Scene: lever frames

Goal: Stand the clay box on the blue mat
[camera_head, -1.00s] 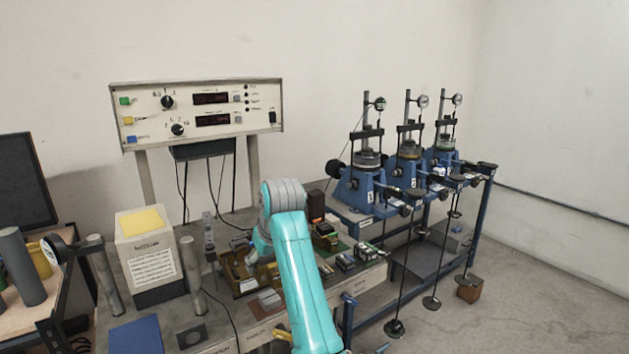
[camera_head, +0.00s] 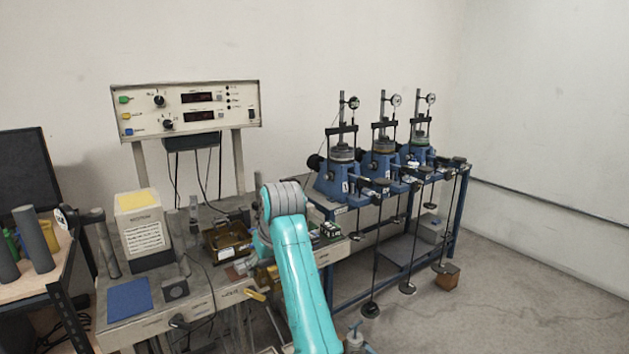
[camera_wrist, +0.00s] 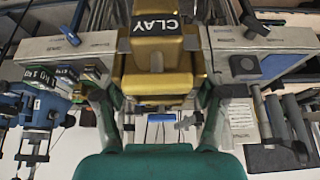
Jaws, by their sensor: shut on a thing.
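The clay box, a yellow-gold block with a black CLAY label (camera_wrist: 160,60), fills the upper middle of the wrist view, its label upside down there. My gripper (camera_wrist: 156,104) is shut on it, with one dark green finger on each side. In the head view, a small yellow part that looks like this box shows just left of my teal arm (camera_head: 267,277); the arm hides most of it and the gripper. The blue mat (camera_head: 129,299) lies flat and bare on the bench's left end, to the left of my arm.
A short grey post on a block (camera_head: 175,287) stands right beside the mat. A white box with a yellow top (camera_head: 140,225) stands behind it. A brown tray (camera_head: 228,240) lies between mat and arm. Blue lever frames (camera_head: 340,178) stand to the right.

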